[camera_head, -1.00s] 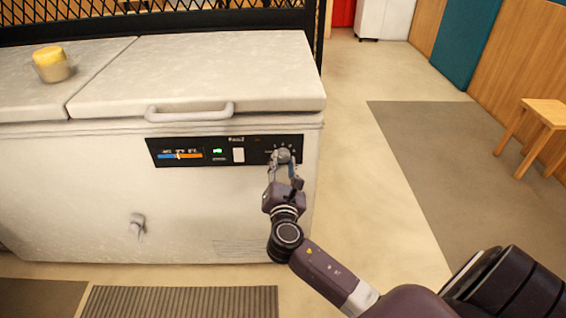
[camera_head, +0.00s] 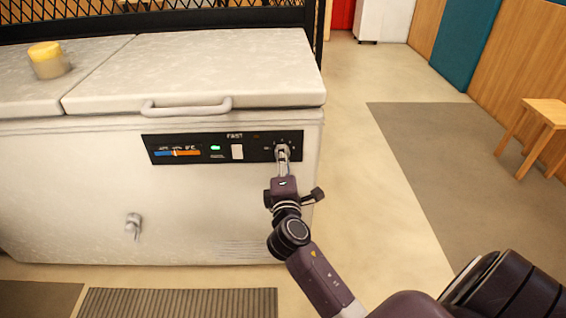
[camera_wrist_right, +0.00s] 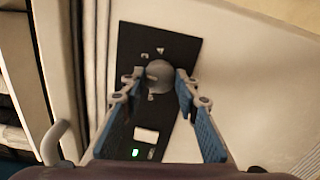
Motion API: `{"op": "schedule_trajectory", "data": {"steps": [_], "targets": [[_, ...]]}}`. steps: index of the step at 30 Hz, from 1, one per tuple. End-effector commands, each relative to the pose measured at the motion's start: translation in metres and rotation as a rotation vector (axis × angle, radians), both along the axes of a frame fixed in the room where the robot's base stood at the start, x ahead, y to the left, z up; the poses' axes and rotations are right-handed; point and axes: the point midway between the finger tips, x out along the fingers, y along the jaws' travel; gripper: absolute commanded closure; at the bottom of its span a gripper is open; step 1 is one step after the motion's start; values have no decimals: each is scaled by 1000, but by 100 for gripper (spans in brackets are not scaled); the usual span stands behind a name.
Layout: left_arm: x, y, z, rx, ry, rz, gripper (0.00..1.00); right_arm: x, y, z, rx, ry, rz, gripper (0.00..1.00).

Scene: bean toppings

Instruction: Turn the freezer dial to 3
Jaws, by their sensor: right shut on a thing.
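The freezer dial is a round grey knob at the right end of the black control panel (camera_head: 201,150) on the white chest freezer's front. My right gripper (camera_head: 283,153) reaches up to it from below right and covers most of it in the head view. In the right wrist view the dial (camera_wrist_right: 159,76) sits between the two fingertips, and the gripper is shut on it. Small marks show around the dial, but I cannot read its setting. My left gripper is not in view.
The freezer (camera_head: 80,190) has a lid handle (camera_head: 187,108) above the panel and a tap-like spout (camera_head: 134,226) low on its front. A yellow-topped jar (camera_head: 49,60) stands on the lid. Open floor and a wooden stool (camera_head: 540,130) lie to the right.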

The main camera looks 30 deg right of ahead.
Motion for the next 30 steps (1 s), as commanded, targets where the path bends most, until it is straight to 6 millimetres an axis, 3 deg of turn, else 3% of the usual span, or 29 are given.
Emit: {"op": "schedule_trajectory", "data": {"steps": [8,18,30], "targets": [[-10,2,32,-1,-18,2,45,-1,0,-3,212,-127,-2,95],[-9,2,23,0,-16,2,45,-1,0,-3,385,-232,-2,95],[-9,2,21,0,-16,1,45,-1,0,-3,445,-269,-3,95]]}}
